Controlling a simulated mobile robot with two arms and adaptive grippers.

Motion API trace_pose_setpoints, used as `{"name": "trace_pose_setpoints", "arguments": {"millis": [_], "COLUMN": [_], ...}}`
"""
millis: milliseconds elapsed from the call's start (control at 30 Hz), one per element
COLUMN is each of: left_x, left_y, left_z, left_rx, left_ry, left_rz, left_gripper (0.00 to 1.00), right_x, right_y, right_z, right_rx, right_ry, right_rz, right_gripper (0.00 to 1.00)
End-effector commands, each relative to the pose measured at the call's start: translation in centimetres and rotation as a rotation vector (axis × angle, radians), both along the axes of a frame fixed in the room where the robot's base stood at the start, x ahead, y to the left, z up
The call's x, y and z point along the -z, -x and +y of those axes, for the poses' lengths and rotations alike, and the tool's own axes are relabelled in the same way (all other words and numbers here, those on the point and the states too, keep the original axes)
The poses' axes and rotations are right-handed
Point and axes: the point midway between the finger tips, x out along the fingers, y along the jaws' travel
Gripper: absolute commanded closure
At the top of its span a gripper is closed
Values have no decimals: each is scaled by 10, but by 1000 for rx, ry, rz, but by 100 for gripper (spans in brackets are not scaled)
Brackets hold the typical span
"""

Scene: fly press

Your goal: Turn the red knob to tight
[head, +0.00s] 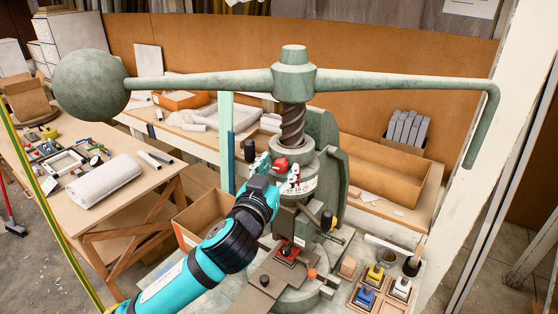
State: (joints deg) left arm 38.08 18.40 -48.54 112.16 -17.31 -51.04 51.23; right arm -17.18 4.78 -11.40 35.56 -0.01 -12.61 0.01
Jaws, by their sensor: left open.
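The red knob (281,164) sits on the front left of the green press's collar, below the dark screw (292,125). A pale curved scale plate (302,188) with dark marks lies just below and right of it; I cannot read which mark the knob stands at. My left gripper (274,174) is open, its fingers close beside the knob at its lower left. I cannot tell whether they touch it. The gripper hides part of the collar. My right gripper is not in view.
The press's long arm (400,81) with a ball weight (91,85) spans above. A wooden tray (366,297) with colored stamps stands at lower right. A cardboard box (201,216) is behind my left arm. A side table (125,205) holds a white roll (104,181).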

Motion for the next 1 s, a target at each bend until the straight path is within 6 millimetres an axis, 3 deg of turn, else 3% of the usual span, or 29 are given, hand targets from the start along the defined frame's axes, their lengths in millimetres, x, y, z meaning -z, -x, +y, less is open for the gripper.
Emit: {"name": "trace_pose_setpoints", "arguments": {"millis": [400, 800, 1000], "left_x": [1, 1, 1], "left_y": [-9, -9, -9], "left_z": [-3, -3, -3], "left_rx": [0, 0, 0], "left_ry": [-1, -1, -9], "left_rz": [0, 0, -3], "left_gripper": [48, 99, 100], "right_x": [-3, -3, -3], "right_y": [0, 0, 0], "right_z": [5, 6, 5], "right_rx": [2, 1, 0], "right_ry": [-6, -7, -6], "right_rz": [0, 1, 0], "right_gripper": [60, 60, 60]}}
